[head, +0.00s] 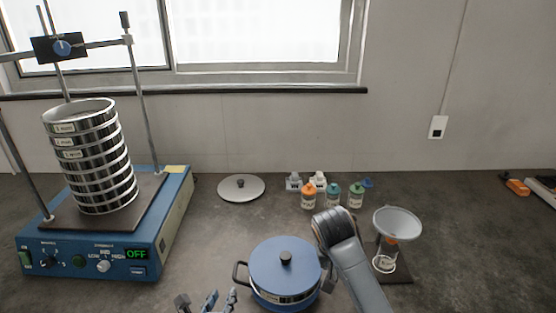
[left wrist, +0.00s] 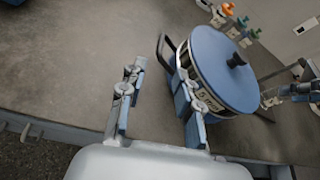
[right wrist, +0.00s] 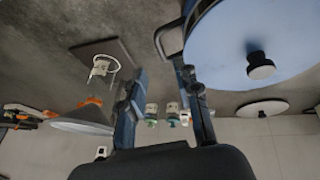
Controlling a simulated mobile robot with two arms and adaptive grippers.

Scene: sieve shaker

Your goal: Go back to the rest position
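A round blue-lidded pot (head: 284,271) with a black knob and side handles stands on the worktop at front centre. My left gripper (head: 208,300) shows at the bottom edge, left of the pot. In the left wrist view my left gripper (left wrist: 157,70) is open and empty, with one finger close beside the pot (left wrist: 228,72) and its handle. In the head view my right arm hides its own gripper. In the right wrist view the right gripper (right wrist: 160,70) is open and empty near the pot's other handle (right wrist: 165,40). Whether either gripper touches the pot I cannot tell.
A blue sieve shaker (head: 90,250) with a sieve stack (head: 95,160) stands at left, its display reading OFF. A grey lid (head: 241,187) and several small bottles (head: 333,195) lie behind the pot. A funnel on a stand (head: 397,224) is at right. The far right worktop is mostly clear.

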